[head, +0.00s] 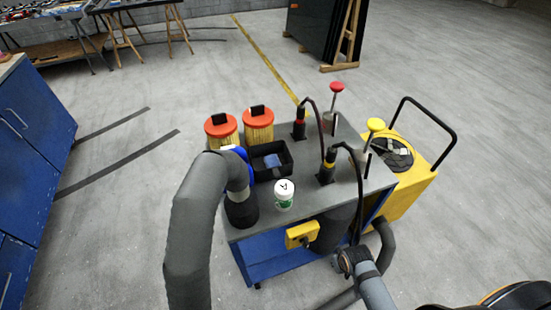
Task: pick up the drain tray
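A black open tray (287,171), the only tray I can make out and probably the drain tray, sits on the grey top of a blue cart (322,200). A small blue item (272,161) lies in it. My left arm comes up from the bottom left and bends down at the tray's left front side. Its dark end (241,210) is over the cart's left front corner; its fingers cannot be made out. My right arm shows at the bottom right, in front of the cart; its gripper fingers cannot be made out.
Two orange-capped canisters (221,128) stand behind the tray. A white lidded jar (284,195) stands in front of it. Two black-hosed tools (327,168) stand to its right. Blue cabinets (38,130) stand far left; the floor between is open.

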